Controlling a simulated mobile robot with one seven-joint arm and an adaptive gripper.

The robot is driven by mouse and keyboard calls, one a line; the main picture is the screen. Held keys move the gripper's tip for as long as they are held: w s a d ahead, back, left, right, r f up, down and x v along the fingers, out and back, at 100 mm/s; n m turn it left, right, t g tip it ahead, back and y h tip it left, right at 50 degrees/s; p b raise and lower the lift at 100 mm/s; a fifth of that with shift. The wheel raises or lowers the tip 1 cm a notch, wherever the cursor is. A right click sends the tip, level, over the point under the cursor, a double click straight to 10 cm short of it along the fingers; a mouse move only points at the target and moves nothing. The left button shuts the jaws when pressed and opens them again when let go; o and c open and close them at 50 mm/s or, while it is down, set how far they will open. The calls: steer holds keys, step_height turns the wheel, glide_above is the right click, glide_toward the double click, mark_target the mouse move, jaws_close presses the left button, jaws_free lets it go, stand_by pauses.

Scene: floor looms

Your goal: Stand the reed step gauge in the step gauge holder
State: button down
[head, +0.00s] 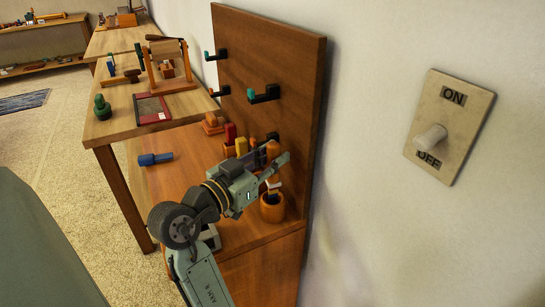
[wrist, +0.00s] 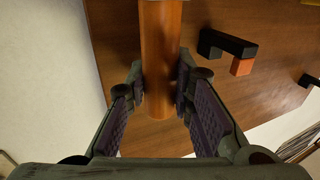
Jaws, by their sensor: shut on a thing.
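The reed step gauge appears as an orange-brown rod (wrist: 160,50) between the two fingers of my gripper (wrist: 160,95) in the wrist view. My gripper (head: 272,170) is shut on it. In the head view the orange top of the gauge (head: 272,150) shows above the fingers, roughly upright. A round orange-brown cup (head: 271,210), which looks like the step gauge holder, stands on the wooden bench just below the fingers. The gauge's lower end is close to the cup's mouth. I cannot tell whether it is inside.
A wooden pegboard (head: 265,60) with black hooks (head: 264,94) rises beside the gripper. Red and yellow pieces (head: 241,145) stand behind it. A blue tool (head: 155,159) lies on the bench to the left. A small loom (head: 165,65) stands on the table behind.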

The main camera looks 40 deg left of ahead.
mark_target(269, 178)
steer(key=shift+f, duration=0.2)
steer(key=shift+f+b, duration=2.2)
steer(key=shift+f, duration=0.05)
steer(key=c, duration=1.3)
jaws_free()
steer(key=s, duration=1.2)
steer(key=shift+a, duration=0.15)
